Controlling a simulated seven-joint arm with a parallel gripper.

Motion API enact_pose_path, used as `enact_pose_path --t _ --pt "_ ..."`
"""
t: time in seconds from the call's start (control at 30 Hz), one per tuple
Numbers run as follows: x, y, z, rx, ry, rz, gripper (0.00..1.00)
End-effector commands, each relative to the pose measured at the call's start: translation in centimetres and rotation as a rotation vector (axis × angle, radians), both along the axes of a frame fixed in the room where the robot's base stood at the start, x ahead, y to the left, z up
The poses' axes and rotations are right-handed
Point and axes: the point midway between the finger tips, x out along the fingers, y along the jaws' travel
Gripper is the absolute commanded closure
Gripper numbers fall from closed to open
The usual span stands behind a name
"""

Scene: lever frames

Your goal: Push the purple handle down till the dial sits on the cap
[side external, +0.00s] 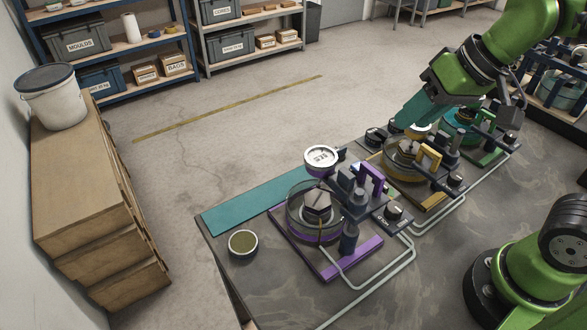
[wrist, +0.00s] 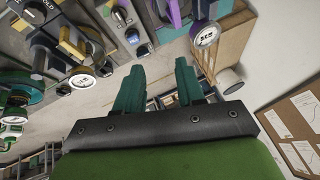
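The purple-based fixture (side external: 372,246) stands at the near left of the bench. Its purple handle (side external: 373,178) stands raised above the dark clamp body, and purple also shows at the top of the wrist view (wrist: 175,12). The white-faced dial (side external: 321,157) is up behind the clear ring; it also shows in the wrist view (wrist: 206,35). A grey faceted piece (side external: 317,203), perhaps the cap, sits inside the ring, apart from the dial. My gripper (wrist: 158,64) has two teal fingers, open and empty. In the side view it is above the yellow fixture, right of the purple handle.
A small round dish (side external: 243,243) sits at the bench's left end, near a teal strip (side external: 240,206). Pale tubes (side external: 385,268) run along the bench front.

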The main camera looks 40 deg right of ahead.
Motion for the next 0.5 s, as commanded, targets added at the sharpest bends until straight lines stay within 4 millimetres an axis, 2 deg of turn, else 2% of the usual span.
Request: enact_pose_path --t 0.03,0.23,0.33,0.5 --pt "1.1 1.5 0.9 -0.038 0.059 0.064 0.62" --pt "3.3 5.4 4.7 -0.192 0.277 0.204 0.62" --pt "3.4 6.3 6.4 -0.233 0.352 0.207 0.62" --pt "2.6 6.1 8.7 -0.243 0.413 0.174 0.62"
